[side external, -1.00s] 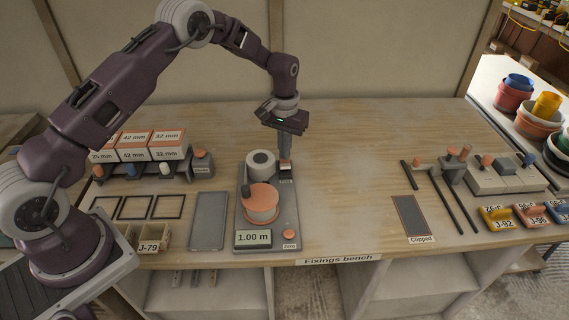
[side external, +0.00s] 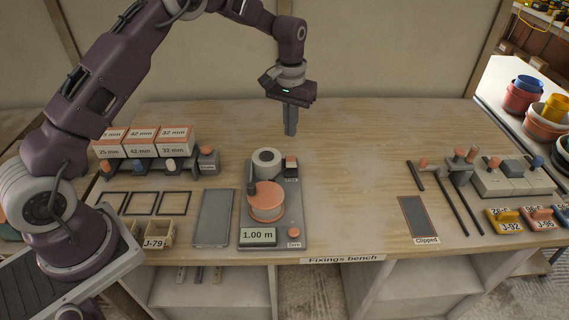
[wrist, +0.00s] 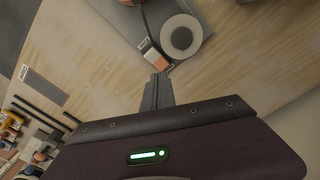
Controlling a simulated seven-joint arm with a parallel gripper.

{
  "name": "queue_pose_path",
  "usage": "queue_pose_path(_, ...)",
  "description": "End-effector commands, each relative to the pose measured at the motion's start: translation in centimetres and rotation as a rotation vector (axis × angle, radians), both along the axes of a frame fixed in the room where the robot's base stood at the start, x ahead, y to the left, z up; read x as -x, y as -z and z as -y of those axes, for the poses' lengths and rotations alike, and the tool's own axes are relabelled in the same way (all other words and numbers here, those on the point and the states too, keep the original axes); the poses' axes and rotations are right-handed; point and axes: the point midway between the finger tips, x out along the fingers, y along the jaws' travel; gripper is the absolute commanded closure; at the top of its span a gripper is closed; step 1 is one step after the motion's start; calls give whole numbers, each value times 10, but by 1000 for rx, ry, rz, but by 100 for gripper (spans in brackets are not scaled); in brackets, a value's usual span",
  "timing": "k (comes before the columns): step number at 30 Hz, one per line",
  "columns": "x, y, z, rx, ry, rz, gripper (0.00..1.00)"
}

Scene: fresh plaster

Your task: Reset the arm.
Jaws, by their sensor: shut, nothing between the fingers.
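My gripper (side external: 290,132) is shut and empty. It hangs in the air above the back of the bench, fingers pointing down, clear of everything. Its shut fingers also show in the wrist view (wrist: 158,78). Below and to its left in the side view is a grey measuring device (side external: 290,212) with a white roll (side external: 267,161), an orange-topped spool (side external: 266,203), a display reading 1.00 m (side external: 258,236) and an orange-topped button block (side external: 291,164). The roll also shows in the wrist view (wrist: 181,38).
Labelled boxes (side external: 140,140) stand at the back left, with small bins (side external: 158,233) in front. A panel marked Clipped (side external: 418,217), dark rods (side external: 455,200) and coloured tagged blocks (side external: 503,217) lie to the right. Pots (side external: 545,122) stand far right. The bench's middle right is clear.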

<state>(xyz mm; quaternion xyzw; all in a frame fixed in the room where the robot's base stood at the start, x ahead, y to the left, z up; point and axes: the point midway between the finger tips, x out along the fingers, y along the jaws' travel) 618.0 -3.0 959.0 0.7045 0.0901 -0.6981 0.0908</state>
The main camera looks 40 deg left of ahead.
Motion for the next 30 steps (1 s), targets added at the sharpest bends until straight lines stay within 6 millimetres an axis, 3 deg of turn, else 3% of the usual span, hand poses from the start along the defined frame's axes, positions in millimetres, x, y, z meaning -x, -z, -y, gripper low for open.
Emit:
queue_pose_path(2, 12, -44, 5, 0, 16, 44, 100)
queue_pose_path(5, 54, -118, 14, -4, 52, 118, 100)
queue_pose_path(6, 76, -144, 17, -6, 67, 150, 100)
queue_pose_path(9, 139, -194, 26, -13, 110, 227, 100)
queue_pose_path(12, 208, -222, 34, -24, 154, 305, 100)
queue_pose_path(16, 290, -226, 40, -42, 204, 396, 100)
queue_pose_path(18, 322, -218, 42, -50, 224, 432, 100)
queue_pose_path(21, 349, -206, 43, -59, 243, 466, 100)
queue_pose_path(24, 360, -200, 43, -64, 252, 479, 100)
queue_pose_path(30, 362, -199, 43, -64, 253, 480, 100)
